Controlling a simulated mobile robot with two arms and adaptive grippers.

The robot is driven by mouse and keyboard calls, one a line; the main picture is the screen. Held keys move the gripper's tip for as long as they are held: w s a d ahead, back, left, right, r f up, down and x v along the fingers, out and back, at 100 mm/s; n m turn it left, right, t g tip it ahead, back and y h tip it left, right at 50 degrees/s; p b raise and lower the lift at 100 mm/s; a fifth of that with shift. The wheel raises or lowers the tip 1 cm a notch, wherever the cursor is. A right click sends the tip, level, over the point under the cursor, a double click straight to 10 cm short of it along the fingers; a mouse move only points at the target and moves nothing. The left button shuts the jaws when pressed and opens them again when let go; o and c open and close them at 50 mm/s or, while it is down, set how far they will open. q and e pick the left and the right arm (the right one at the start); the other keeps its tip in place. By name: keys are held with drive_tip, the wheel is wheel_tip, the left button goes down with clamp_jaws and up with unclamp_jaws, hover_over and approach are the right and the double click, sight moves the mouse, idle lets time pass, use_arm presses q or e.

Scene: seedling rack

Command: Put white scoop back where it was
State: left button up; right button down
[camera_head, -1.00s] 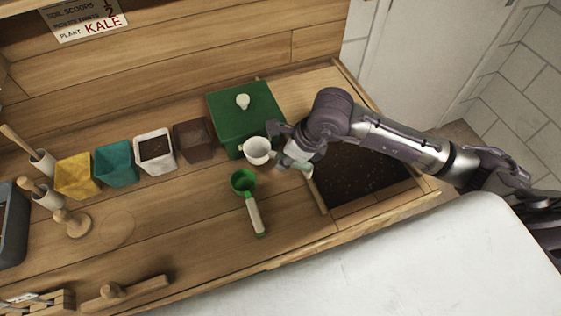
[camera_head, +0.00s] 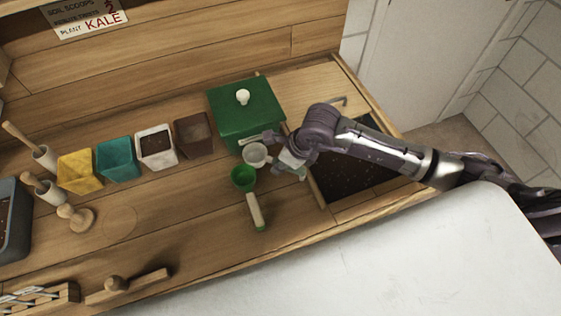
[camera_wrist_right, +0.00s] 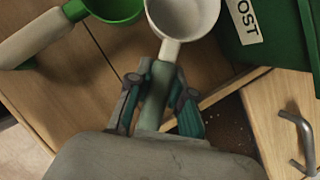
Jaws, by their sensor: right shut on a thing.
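The white scoop (camera_head: 255,155) is near the front of the green box in the head view. In the right wrist view its white cup (camera_wrist_right: 184,16) is at the top and its green handle (camera_wrist_right: 160,80) runs down between the fingers. My right gripper (camera_head: 282,155) is shut on that handle; the fingers also show in the right wrist view (camera_wrist_right: 157,105). The green scoop (camera_head: 243,178) lies just left of the white one, its pale handle toward the front; it also shows in the right wrist view (camera_wrist_right: 45,38). My left gripper is not in view.
The lidded green box (camera_head: 245,118) stands behind the scoops. A soil bin (camera_head: 345,178) is right, under my right arm. Brown (camera_head: 193,135), white (camera_head: 157,150), teal (camera_head: 118,160) and yellow (camera_head: 80,172) pots stand left. The bench (camera_head: 190,215) front of the pots is mostly clear.

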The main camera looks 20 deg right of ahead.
drive_tip(key=c, duration=1)
unclamp_jaws()
drive_tip(key=shift+f, duration=0.1)
drive_tip(key=shift+c, duration=0.2)
drive_tip(key=shift+r, duration=0.2)
drive_tip(key=shift+r+p, duration=0.4)
drive_tip(key=shift+p, duration=0.3)
drive_tip(key=b+v, duration=0.2)
drive_tip(key=v, duration=0.9)
drive_tip(key=shift+s+d+r+b, duration=0.15)
drive_tip(key=shift+r+b, duration=0.15)
